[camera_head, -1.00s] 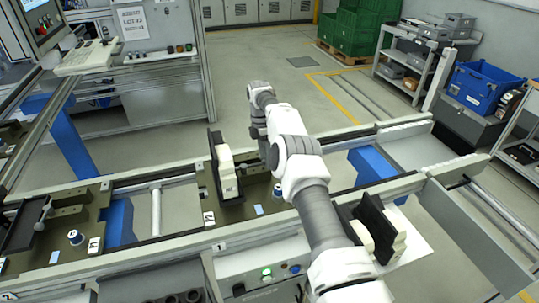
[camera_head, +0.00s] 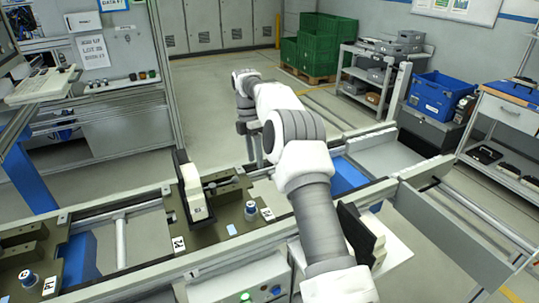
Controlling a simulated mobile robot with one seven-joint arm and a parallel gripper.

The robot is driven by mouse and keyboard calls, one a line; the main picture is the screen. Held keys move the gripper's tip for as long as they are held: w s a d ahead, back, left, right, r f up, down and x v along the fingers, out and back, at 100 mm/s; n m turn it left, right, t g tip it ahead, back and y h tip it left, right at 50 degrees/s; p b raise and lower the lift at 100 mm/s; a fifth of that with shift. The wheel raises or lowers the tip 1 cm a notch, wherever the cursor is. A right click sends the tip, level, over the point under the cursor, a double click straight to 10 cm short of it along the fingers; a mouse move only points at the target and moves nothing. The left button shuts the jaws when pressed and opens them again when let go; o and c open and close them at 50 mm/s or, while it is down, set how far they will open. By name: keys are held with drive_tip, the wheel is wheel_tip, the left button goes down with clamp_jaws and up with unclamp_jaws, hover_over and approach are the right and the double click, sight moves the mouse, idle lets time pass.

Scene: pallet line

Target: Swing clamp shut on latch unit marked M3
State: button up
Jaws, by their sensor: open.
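An olive fixture plate (camera_head: 232,222) sits on the line in front of my arm, with small white labels too blurred to read as M3. A tall black and cream block (camera_head: 192,188) stands upright on its left part. A grey lever-like part (camera_head: 211,187), perhaps the clamp, is behind the block; I cannot tell its swing position. A blue and white knob (camera_head: 251,210) stands to the right. My gripper (camera_head: 250,140) hangs beyond the plate's far edge, mostly hidden by my wrist, apart from the fixture and open.
A second olive plate (camera_head: 70,243) with a knob (camera_head: 28,279) lies at left. The grey line rails (camera_head: 130,274) border the plates. Green crates (camera_head: 325,45) and a blue bin (camera_head: 440,95) are far off.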

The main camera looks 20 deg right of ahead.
drive_tip(key=d+r, duration=0.1)
drive_tip(key=s+d, duration=0.1)
drive_tip(key=s+d+r, duration=0.1)
drive_tip(key=d, duration=0.1)
drive_tip(key=shift+s+r, duration=0.1)
drive_tip(key=shift+r, duration=0.25)
